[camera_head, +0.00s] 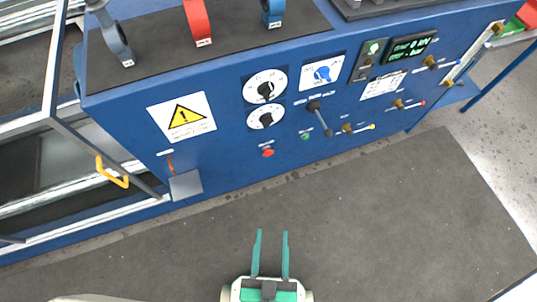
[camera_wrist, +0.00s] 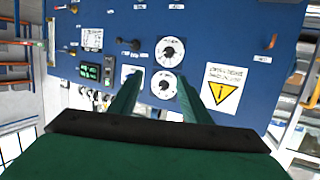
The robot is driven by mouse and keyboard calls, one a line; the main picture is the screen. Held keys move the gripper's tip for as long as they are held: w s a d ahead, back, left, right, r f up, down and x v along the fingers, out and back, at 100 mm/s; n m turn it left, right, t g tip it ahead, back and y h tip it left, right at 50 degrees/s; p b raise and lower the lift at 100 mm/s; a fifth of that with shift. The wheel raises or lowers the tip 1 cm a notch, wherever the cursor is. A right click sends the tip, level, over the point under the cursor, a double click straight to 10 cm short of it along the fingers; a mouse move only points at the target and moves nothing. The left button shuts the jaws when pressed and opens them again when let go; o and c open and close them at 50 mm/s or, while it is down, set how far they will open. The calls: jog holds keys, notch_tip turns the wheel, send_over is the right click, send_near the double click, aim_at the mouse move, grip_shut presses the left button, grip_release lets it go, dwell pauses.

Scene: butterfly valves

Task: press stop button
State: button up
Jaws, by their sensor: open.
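The small round red button (camera_head: 267,152) sits low on the front of the blue panel, under the two white dials, with a white label above it. A small green button (camera_head: 305,136) is to its right. My gripper (camera_head: 271,233) is open and empty, with its two green fingers apart. In the head view it shows below the red button, over the dark floor mat, and touches nothing. In the wrist view, the fingers (camera_wrist: 160,88) point toward the panel, which appears upside down there. I cannot make out the red button in that view.
A black lever (camera_head: 319,118) sticks out right of the dials (camera_head: 265,86). The dark mat (camera_head: 380,220) is clear.

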jog(key=shift+c, duration=0.4)
jog(key=shift+s+d+f, duration=0.1)
jog(key=c, duration=0.5)
jog(key=w+d+f+m+g, duration=0.1)
jog(key=f, duration=0.4)
jog(key=w+d+f+m+g, duration=0.1)
jog(key=f+m, duration=0.1)
jog(key=f, duration=0.3)
jog(key=w+d+f+m, duration=0.1)
jog(key=f, duration=0.4)
jog(key=shift+w+d+f+m+g+h, duration=0.1)
jog(key=shift+f+m+g+h, duration=0.2)
jog(key=shift+f+g+h, duration=0.1)
grip_shut()
jog(key=w+f+m+g+y, duration=0.2)
jog(key=w+f+m+y, duration=0.3)
jog(key=w+f, duration=0.85)
jog(key=w+m+t+y, duration=0.1)
jog(key=w+m+t, duration=0.1)
jog(key=w, duration=0.6)
jog(key=shift+w+d+r+m+t+y, duration=0.15)
jog(key=shift+d+r+m+t+y, duration=0.2)
jog(key=shift+m, duration=0.45)
jog(key=shift+a+f, duration=0.1)
jog(key=shift+a, duration=0.05)
